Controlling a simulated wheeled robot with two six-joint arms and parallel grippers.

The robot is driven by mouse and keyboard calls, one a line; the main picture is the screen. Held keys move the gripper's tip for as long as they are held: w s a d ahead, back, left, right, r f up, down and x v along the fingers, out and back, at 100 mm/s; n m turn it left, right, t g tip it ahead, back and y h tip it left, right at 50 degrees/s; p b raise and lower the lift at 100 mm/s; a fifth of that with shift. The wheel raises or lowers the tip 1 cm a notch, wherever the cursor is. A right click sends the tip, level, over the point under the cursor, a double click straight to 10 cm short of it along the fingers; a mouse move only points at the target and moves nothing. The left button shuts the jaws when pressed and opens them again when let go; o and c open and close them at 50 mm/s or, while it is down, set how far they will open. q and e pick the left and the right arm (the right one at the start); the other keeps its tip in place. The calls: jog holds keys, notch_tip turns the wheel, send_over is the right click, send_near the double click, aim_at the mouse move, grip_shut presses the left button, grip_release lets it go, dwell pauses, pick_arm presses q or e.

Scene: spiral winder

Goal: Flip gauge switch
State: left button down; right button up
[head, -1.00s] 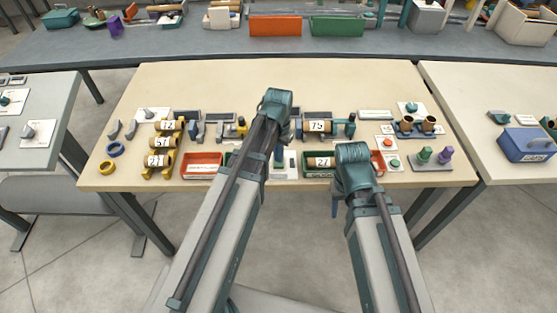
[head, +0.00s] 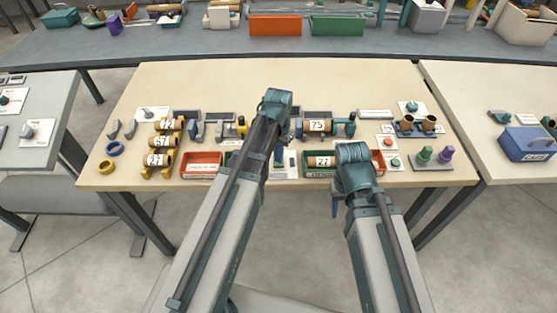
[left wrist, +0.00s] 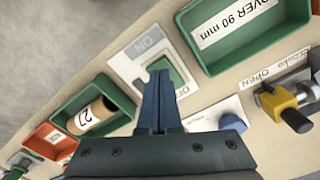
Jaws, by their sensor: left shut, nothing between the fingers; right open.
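The gauge switch (left wrist: 170,77) is a green rocker on a white plate marked ON and OFF, in the middle of the left wrist view. Its white plate (head: 286,172) also shows near the table's front edge in the head view. My left gripper (left wrist: 160,76) is shut and empty, with its fingertips in front of the rocker and hiding part of it. I cannot tell whether they touch it, or which way the rocker is set. In the head view my left arm covers much of that gripper. My right gripper (head: 336,203) is open and empty by the front edge, partly hidden by its wrist.
A green bin (left wrist: 120,82) holding a roll labelled 27 is on one side of the switch, and a green bin marked OVER 90 mm (left wrist: 208,62) on the other. A yellow valve-like part (left wrist: 280,100) and a blue knob (left wrist: 230,122) are close by. The table's back strip is clear.

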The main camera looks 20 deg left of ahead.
aim_at(279, 165)
pick_arm(q)
jog(key=shift+f+b, duration=0.65)
jog(key=shift+f, duration=0.05)
jog(key=shift+r, duration=0.1)
notch_tip(279, 165, up, 7)
jog(key=p, duration=0.7)
dwell(0.4)
jog(key=shift+s+d, duration=0.2)
jog(key=s+d+m+y, duration=0.1)
jog(key=s+d, duration=0.9)
jog(key=s, duration=0.4)
